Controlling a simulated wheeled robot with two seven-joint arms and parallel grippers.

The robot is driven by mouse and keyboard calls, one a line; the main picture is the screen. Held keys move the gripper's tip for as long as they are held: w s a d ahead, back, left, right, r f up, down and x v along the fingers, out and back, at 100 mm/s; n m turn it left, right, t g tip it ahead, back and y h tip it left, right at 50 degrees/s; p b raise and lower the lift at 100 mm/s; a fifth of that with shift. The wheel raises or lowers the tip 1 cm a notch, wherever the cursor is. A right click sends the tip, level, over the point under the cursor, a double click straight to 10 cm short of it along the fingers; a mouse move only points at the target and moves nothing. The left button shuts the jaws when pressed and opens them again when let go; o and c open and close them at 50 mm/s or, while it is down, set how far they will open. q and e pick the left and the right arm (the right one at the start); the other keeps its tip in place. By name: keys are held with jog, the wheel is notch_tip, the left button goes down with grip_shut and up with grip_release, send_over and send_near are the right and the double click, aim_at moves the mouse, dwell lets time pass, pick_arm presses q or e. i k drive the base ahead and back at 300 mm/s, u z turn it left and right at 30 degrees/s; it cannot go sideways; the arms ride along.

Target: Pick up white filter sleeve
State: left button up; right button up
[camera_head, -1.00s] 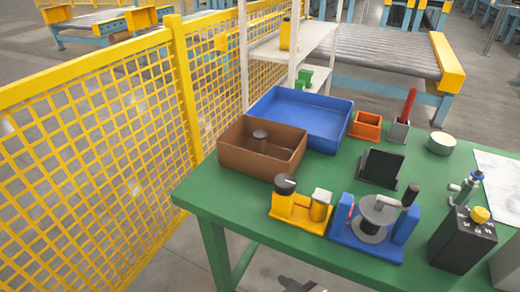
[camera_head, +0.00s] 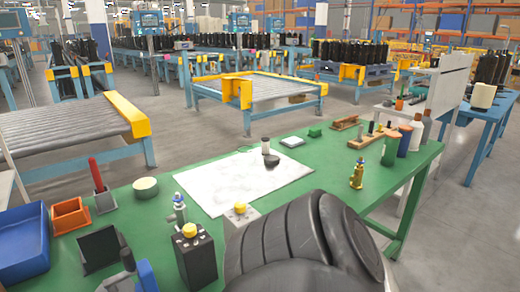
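A small white cylinder with a dark top (camera_head: 265,144) stands upright on the white sheet (camera_head: 215,182) on the green table. It could be the white filter sleeve, but it is too small to be sure. A small dark round piece (camera_head: 271,160) is right beside its base. A larger white cylinder (camera_head: 483,95) with a black top stands on the blue table at the far right. Neither of my grippers shows. A large dark part of my own arm fills the bottom middle and hides part of the table.
A black box with a yellow knob (camera_head: 196,255), an orange bin (camera_head: 70,216), a red-handled tool (camera_head: 103,188) and a blue tray (camera_head: 22,240) are at the left. Bottles (camera_head: 416,134) and a small yellow-brown fitting (camera_head: 357,173) are at the right. The sheet is mostly clear.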

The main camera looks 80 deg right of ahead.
aim_at(265, 141)
jog(key=u, duration=1.4)
jog(key=k, duration=2.9)
jog(key=z, duration=0.35)
